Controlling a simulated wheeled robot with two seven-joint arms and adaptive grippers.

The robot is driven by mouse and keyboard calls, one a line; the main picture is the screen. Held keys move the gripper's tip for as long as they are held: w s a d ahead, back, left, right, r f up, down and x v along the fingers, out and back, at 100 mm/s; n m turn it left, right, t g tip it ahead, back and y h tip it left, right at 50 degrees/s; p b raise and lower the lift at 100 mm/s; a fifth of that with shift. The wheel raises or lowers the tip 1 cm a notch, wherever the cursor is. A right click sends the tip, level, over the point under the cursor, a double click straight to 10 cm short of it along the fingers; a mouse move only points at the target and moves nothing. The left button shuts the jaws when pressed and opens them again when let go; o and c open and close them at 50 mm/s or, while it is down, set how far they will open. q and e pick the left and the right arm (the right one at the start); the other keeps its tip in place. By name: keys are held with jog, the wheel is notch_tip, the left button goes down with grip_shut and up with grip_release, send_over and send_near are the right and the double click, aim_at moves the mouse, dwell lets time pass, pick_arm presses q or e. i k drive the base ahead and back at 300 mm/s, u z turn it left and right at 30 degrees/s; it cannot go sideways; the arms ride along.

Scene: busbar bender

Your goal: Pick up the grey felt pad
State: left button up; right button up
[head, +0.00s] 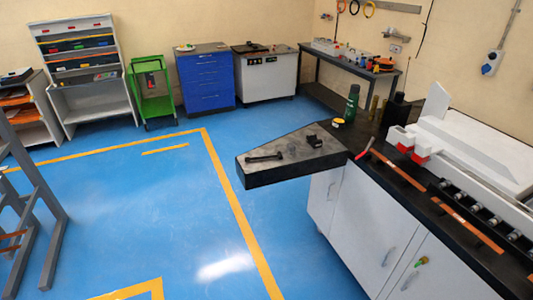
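I cannot pick out a separate grey felt pad with certainty. A flat grey surface (285,163) covers the top of the black bench end in the middle of the head view. A dark tool like a spanner (264,157) and small black blocks (315,141) lie on it. I cannot tell whether this surface is a pad or part of the bench. Neither of my grippers is in view.
A white busbar machine (470,150) stands on the black bench at right, with copper-coloured bars (398,171) in front. A green bottle (352,103) stands behind. A blue drawer cabinet (207,82) and green trolley (152,92) line the back wall. Blue floor is open at left-centre.

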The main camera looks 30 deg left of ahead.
aim_at(291, 148)
jog(key=k, duration=0.3)
jog(key=u, duration=1.45)
jog(key=i, duration=1.85)
jog(key=z, duration=0.7)
